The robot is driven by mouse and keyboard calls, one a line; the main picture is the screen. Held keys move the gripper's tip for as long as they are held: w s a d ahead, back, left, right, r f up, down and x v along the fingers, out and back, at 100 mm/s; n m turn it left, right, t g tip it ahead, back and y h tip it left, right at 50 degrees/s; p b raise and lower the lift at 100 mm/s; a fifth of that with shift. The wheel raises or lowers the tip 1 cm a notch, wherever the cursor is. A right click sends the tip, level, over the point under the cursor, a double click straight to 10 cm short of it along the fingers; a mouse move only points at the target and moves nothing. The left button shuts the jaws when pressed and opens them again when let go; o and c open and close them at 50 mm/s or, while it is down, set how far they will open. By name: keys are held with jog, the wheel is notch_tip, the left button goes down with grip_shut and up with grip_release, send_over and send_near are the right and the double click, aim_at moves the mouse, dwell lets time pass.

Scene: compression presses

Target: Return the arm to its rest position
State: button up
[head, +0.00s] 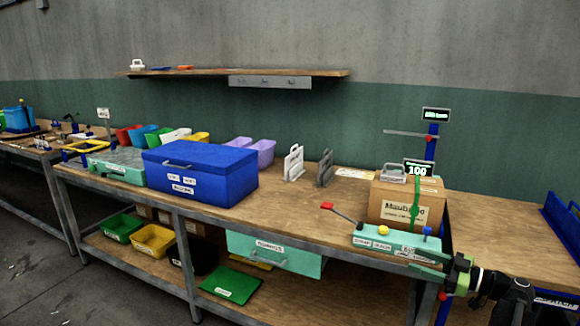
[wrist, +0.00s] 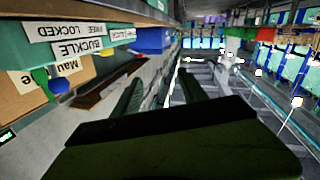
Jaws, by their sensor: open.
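My gripper (head: 430,268) is at the lower right of the head view, in front of the bench's front edge and beside the green press base (head: 385,243). Its dark green fingers point left and are apart, with nothing between them. In the wrist view my gripper (wrist: 158,98) shows two fingers spread apart over open space, with the bench side at the left. A strapped cardboard box (head: 395,205) stands behind the press base. The strap is green and a display above the box reads 100.
A blue lidded box (head: 200,172) stands mid-bench. A red-tipped lever (head: 340,212) sticks out left of the press base. A drawer (head: 275,252) hangs under the bench. Another bench (head: 500,250) stands at the right.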

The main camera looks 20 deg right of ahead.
jog(key=w+a+f+n+g, duration=0.1)
jog(key=w+a+f+g, duration=0.2)
jog(key=a, duration=0.8)
jog(key=w+a+f+n+g+y, duration=0.1)
jog(key=w+a+f+n+g, duration=0.2)
jog(key=a, duration=0.9)
jog(key=w+a+f+g, duration=0.4)
jog(key=a, duration=0.7)
jog(key=s+a+f+m+g+h, duration=0.2)
jog(key=s+a+f+h, duration=0.1)
jog(key=a+f, duration=0.35)
jog(key=s+a+f+m+g+h, duration=0.25)
jog(key=s+a+f+h, duration=0.2)
jog(key=a, duration=0.25)
jog(key=d+f+m+h, duration=0.2)
jog(key=d+m+h, duration=0.2)
jog(key=d+m, duration=0.5)
notch_tip(320, 180, up, 20)
jog(key=p, duration=2)
jog(key=shift+w+r+p, duration=0.15)
jog(key=shift+w+p, duration=0.1)
jog(key=shift+p, duration=0.05)
jog(key=shift+a, duration=0.1)
